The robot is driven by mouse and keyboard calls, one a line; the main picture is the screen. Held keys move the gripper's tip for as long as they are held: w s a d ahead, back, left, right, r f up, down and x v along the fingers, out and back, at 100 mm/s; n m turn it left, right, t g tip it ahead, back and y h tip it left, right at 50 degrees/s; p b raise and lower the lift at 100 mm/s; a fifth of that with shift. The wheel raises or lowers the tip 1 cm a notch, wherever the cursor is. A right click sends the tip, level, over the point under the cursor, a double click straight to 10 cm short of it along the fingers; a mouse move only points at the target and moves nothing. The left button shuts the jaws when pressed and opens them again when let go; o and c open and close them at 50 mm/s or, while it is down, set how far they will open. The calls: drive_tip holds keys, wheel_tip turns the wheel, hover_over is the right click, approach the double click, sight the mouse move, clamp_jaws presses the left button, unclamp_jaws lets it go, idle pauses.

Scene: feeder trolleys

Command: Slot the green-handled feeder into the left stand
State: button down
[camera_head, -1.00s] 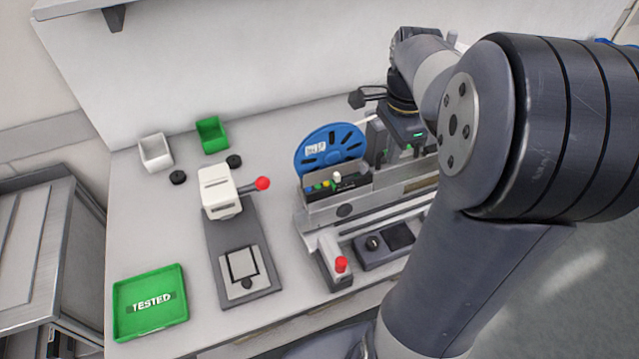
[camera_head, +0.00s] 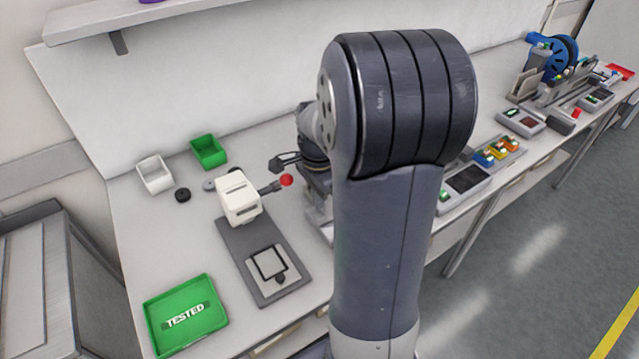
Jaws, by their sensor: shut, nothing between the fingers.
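My gripper (camera_head: 318,183) shows only in part beside my arm, left of the arm's large dark joint. Its fingertips are hidden, and I see nothing held in it. The near stand with its blue reel, the left one, is hidden behind my arm. A second stand (camera_head: 548,98) is at the far right of the bench, with a blue reel (camera_head: 562,58) and small coloured parts on it. I cannot make out which feeder has the green handle.
A white press with a red-knobbed lever (camera_head: 286,180) stands close left of my gripper. A green TESTED tray (camera_head: 213,321), a white bin (camera_head: 154,174) and a green bin (camera_head: 208,152) are on the left. A panel with coloured parts (camera_head: 499,152) lies right of my arm.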

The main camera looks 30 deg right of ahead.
drive_tip(key=shift+f, duration=0.25)
drive_tip(key=shift+d, duration=1.05)
drive_tip(key=shift+r, duration=0.15)
